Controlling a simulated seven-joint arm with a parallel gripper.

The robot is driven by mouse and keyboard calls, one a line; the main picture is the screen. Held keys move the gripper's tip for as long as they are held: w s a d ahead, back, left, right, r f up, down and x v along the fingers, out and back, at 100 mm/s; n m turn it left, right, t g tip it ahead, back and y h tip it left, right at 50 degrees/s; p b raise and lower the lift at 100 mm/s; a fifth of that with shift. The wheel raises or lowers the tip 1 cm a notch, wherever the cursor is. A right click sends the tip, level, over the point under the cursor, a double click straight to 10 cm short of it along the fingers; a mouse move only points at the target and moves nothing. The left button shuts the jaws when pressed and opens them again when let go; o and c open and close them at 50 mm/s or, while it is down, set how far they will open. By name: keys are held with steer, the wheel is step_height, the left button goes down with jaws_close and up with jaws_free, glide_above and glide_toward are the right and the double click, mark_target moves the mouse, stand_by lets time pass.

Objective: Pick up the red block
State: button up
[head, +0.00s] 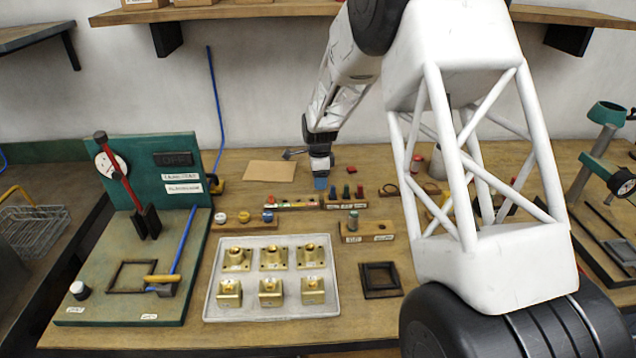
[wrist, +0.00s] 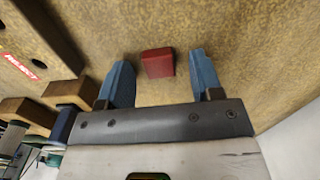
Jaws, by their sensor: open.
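The red block (wrist: 157,62) lies on the tan worktop in the wrist view, between the two blue fingers but apart from both. It seems to lie just beyond the line of the fingertips. My gripper (wrist: 159,72) is open and empty, with a finger on each side of the block's position. In the head view my gripper (head: 320,183) points down over the back of the bench. A small red piece (head: 351,169) just to its right looks like the same block.
A strip with several coloured pieces (head: 291,203) and a rack of small pegs (head: 346,198) stand in front of my gripper. A tray of brass parts (head: 212,300) is nearer the front. A brown sheet (head: 269,171) lies flat to the left.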

steer(key=shift+c, duration=0.2)
steer(key=c, duration=1)
steer(key=shift+r, duration=0.15)
steer(key=shift+r, duration=4.85)
